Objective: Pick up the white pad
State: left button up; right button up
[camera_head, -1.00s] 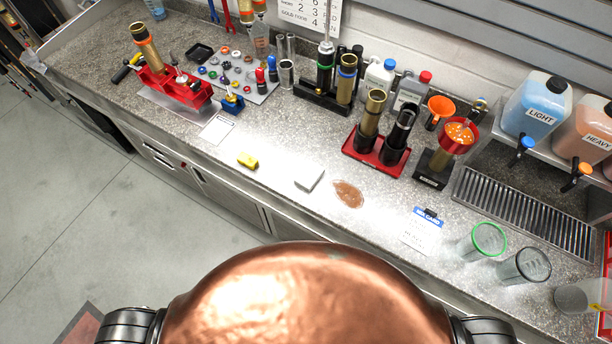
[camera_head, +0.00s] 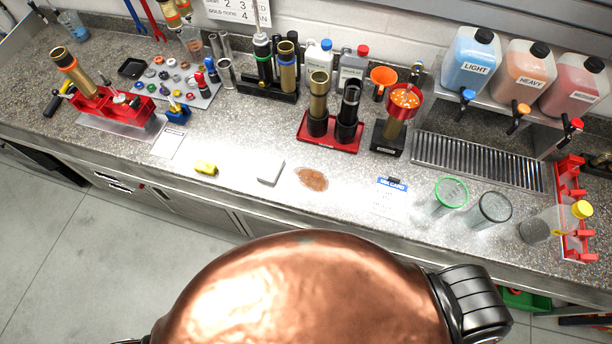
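The white pad (camera_head: 270,172) is a small pale block lying flat on the speckled grey countertop, near its front edge. It sits between a yellow piece (camera_head: 206,168) on its left and a brown spill (camera_head: 312,179) on its right, apart from both. Neither of my grippers shows in the head view. Only my copper-coloured body and a dark joint at its right side are seen at the bottom.
A card (camera_head: 391,197), a green-rimmed cup (camera_head: 450,194) and a dark-rimmed cup (camera_head: 491,209) are to the right.

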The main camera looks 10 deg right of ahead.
aim_at(269, 173)
jog(key=u, duration=0.45)
jog(key=k, duration=0.95)
jog(key=z, duration=0.55)
jog(key=i, duration=0.6)
jog(key=z, duration=0.7)
